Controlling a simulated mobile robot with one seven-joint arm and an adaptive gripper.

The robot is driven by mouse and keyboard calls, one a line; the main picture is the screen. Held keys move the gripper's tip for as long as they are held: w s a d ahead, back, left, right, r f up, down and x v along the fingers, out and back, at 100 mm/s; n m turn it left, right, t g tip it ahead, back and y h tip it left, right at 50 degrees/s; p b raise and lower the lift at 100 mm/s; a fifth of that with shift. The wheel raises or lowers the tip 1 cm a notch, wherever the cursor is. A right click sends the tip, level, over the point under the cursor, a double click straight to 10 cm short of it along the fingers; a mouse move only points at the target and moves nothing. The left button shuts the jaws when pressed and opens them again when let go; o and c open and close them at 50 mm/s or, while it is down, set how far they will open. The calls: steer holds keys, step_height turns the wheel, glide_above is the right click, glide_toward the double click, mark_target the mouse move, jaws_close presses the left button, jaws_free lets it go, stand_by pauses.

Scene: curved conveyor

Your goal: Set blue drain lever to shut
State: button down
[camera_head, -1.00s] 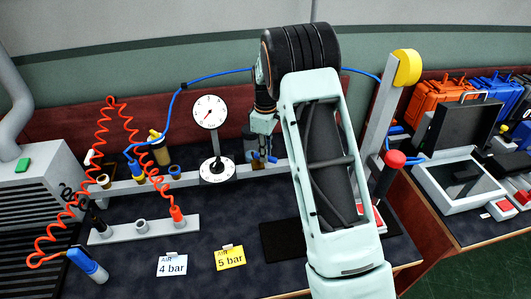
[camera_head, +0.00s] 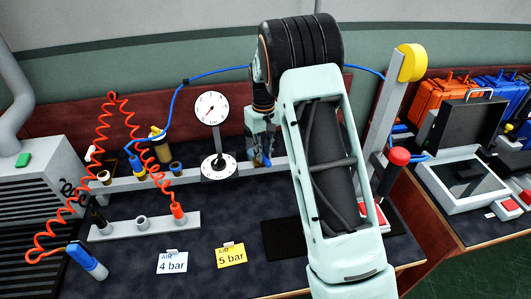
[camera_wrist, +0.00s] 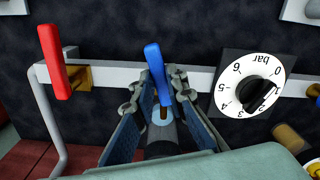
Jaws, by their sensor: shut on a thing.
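The blue drain lever (camera_wrist: 157,72) stands between my two fingers in the wrist view, its blue handle pointing up the picture and a little to the left. My gripper (camera_wrist: 159,92) is shut on it, with one finger on each side. In the head view my gripper (camera_head: 260,149) is down at the grey rail right of the gauge. Only a small blue part of the lever shows there, and the fingers hide most of it.
A red lever (camera_wrist: 55,62) stands on the rail left of my gripper in the wrist view. A numbered bar dial (camera_wrist: 248,88) is close on the right. The head view shows a white gauge (camera_head: 211,108), coiled red hoses (camera_head: 101,128) and a tall grey post (camera_head: 385,125).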

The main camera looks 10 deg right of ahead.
steer(key=shift+a+m, duration=0.25)
steer(key=shift+m, duration=0.7)
steer(key=shift+a+m, duration=0.2)
steer(key=shift+m, duration=0.75)
steer(key=c, duration=1.9)
jaws_free()
steer(key=shift+c, duration=0.2)
steer(key=shift+s, duration=0.1)
steer(key=shift+r, duration=0.1)
step_height(320, 180, up, 12)
